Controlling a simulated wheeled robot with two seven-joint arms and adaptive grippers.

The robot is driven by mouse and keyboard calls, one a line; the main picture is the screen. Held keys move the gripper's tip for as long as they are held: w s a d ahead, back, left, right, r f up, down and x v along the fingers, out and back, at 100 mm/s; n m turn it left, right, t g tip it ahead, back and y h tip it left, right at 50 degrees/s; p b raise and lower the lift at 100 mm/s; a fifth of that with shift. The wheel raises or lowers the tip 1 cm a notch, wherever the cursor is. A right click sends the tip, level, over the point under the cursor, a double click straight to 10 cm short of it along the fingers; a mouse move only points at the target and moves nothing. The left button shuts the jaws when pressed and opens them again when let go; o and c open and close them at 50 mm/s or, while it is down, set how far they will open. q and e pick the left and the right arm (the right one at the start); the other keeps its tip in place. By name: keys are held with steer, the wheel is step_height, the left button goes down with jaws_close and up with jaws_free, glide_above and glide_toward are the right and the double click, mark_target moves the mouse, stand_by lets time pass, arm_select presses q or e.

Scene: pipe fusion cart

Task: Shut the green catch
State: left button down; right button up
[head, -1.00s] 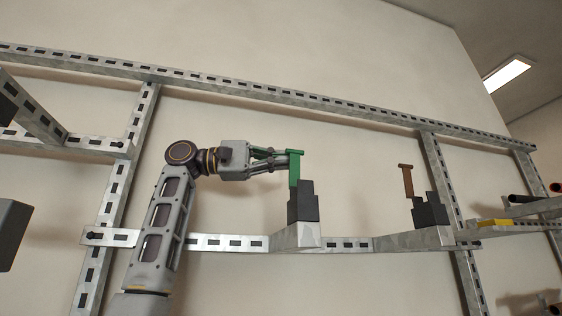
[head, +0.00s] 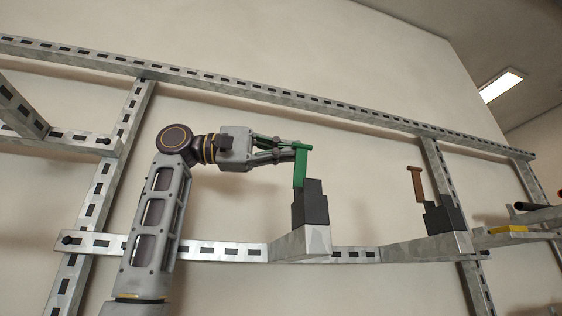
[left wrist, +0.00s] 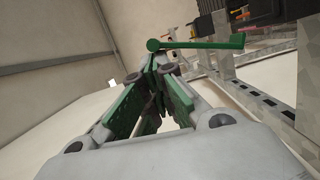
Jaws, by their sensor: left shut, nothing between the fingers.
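The green catch (head: 300,165) stands upright with a short bar across its top, above a black stepped block (head: 310,205) on a metal bracket. In the left wrist view the catch (left wrist: 200,43) is a long green lever with a round end, just beyond the fingertips. My left gripper (head: 294,155) is shut and empty, its tips at the upper left side of the catch. In the left wrist view the gripper (left wrist: 160,66) has its tips close under the lever's round end; I cannot tell whether they touch. My right gripper is not in view.
A brown catch (head: 415,184) stands above a second black block (head: 445,216) to the right. A slotted metal rail (head: 230,252) runs below, and another (head: 270,97) above. A yellow piece (head: 508,229) lies at the far right. The wall between the catches is clear.

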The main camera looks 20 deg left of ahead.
arm_select(q)
steer(key=shift+s+d+r+m, duration=0.15)
steer(key=shift+s+d+m, duration=0.2)
steer(key=shift+s, duration=0.25)
steer(key=shift+s+d+r+m, duration=0.1)
steer(key=shift+s+d+m, duration=0.2)
steer(key=shift+s, duration=0.25)
steer(key=s+d+f+m+y+b, duration=0.1)
steer(key=s+d+f+m, duration=0.2)
steer(key=s+d+f, duration=0.1)
steer(key=shift+s+b, duration=0.4)
steer(key=shift+s, duration=0.5)
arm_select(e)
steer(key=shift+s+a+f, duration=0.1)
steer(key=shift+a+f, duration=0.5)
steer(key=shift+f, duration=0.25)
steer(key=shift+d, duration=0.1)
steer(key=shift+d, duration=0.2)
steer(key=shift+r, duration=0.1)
